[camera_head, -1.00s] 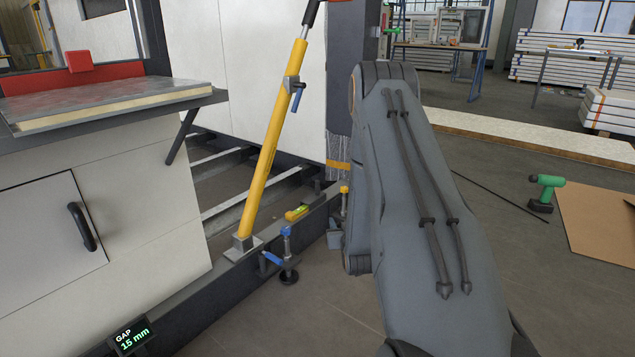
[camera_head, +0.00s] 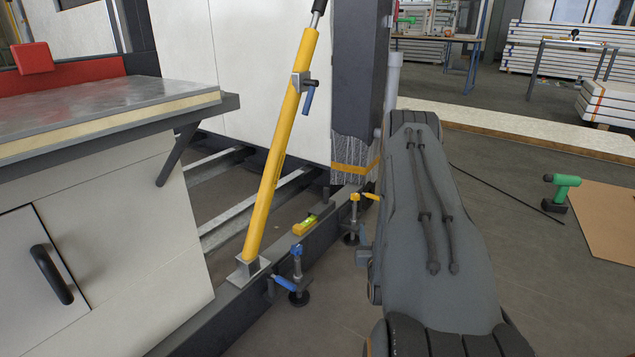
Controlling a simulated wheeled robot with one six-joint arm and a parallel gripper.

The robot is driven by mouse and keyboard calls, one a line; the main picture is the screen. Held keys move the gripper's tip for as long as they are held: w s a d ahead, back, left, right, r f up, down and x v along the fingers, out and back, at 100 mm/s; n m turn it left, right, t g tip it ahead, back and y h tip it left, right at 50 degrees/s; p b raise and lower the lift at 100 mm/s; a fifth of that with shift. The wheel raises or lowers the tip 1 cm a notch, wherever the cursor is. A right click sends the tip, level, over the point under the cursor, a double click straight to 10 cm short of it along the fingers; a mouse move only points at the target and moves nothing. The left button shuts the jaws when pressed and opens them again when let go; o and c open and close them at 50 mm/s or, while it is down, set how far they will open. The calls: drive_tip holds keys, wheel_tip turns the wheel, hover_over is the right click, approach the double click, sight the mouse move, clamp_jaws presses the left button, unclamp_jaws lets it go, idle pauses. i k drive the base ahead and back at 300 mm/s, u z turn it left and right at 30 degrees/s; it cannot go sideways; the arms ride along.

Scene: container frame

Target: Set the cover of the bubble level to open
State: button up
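The bubble level (camera_head: 304,227) is a small yellow body with a bright yellow-green vial. It lies on the dark bottom rail of the frame (camera_head: 325,230), to the right of the yellow prop's foot. It is too small to tell how its cover stands. My arm fills the right middle of the view, to the right of the level. My gripper is not in view.
A yellow slanted prop (camera_head: 279,150) stands on the rail. A blue-handled clamp (camera_head: 295,275) and a yellow-handled clamp (camera_head: 354,215) sit along the rail. A white cabinet (camera_head: 110,240) stands at left. A green drill (camera_head: 562,190) stands on the open floor at right.

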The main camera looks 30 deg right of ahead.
sight(323, 208)
drive_tip(key=i, duration=0.9)
